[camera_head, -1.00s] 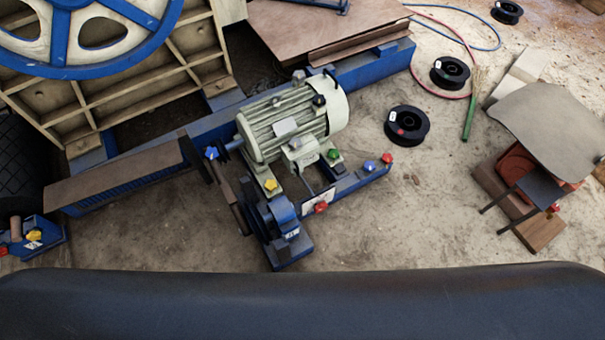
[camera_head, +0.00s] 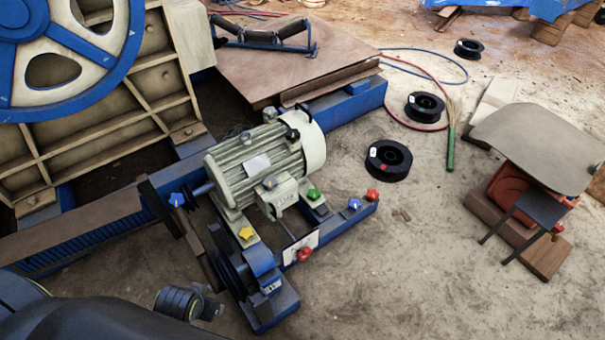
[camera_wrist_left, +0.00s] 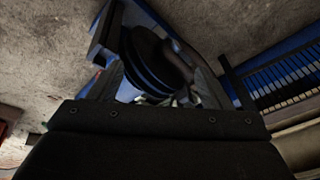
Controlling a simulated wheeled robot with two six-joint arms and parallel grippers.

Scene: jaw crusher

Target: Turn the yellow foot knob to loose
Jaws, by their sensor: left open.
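The yellow foot knob (camera_head: 246,233) sits on the near foot of the pale green motor (camera_head: 255,165), above the dark pulley and belt (camera_head: 235,268). My left gripper (camera_head: 208,302) is low at the left in the head view, short of the motor and below and left of the knob; it touches nothing there that I can see. In the left wrist view my left gripper (camera_wrist_left: 165,85) is open, with the dark pulley (camera_wrist_left: 150,62) beyond its fingers. The yellow knob cannot be made out in that view. My right gripper is not in view.
Blue (camera_head: 177,199), green (camera_head: 314,194), red (camera_head: 304,254) and other coloured knobs sit around the motor. The blue rail (camera_head: 345,218) runs to its right. Black spools (camera_head: 389,160) lie on the floor.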

